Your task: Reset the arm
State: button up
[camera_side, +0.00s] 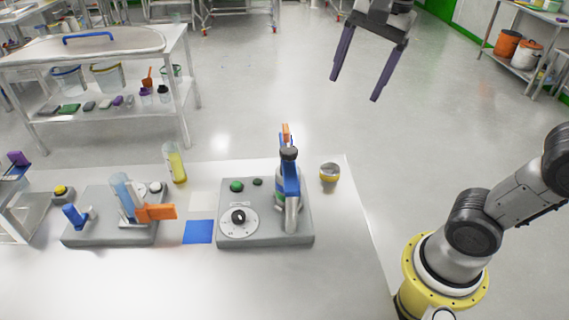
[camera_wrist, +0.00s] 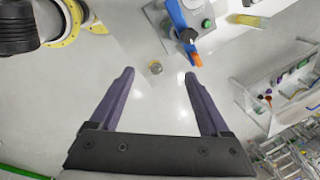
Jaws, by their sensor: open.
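My gripper (camera_side: 358,72) is raised high at the top of the side view, beyond the far edge of the worktable, over open floor. Its two long purple fingers are spread wide with nothing between them. In the wrist view my gripper (camera_wrist: 160,75) is also open and empty. The part of my arm just above the gripper is cut off by the top of the side view.
The white worktable (camera_side: 335,275) holds a grey device with a dial (camera_side: 265,228), another grey device (camera_side: 105,215), a yellow vial (camera_side: 174,163), a blue square (camera_side: 198,232) and a small yellow-and-silver cup (camera_side: 329,172). A steel cart (camera_side: 100,55) stands at the back left.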

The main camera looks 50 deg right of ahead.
jog(key=s+d+f+n+t, duration=0.1)
jog(key=s+f+n+t, duration=0.2)
jog(key=s+f+n, duration=0.6)
notch_tip(320, 180, down, 2)
jog(key=n, duration=0.7)
jog(key=shift+s+d+f, duration=0.15)
jog(key=shift+s+d, duration=0.05)
jog(key=shift+d, duration=0.05)
jog(key=shift+c, duration=0.6)
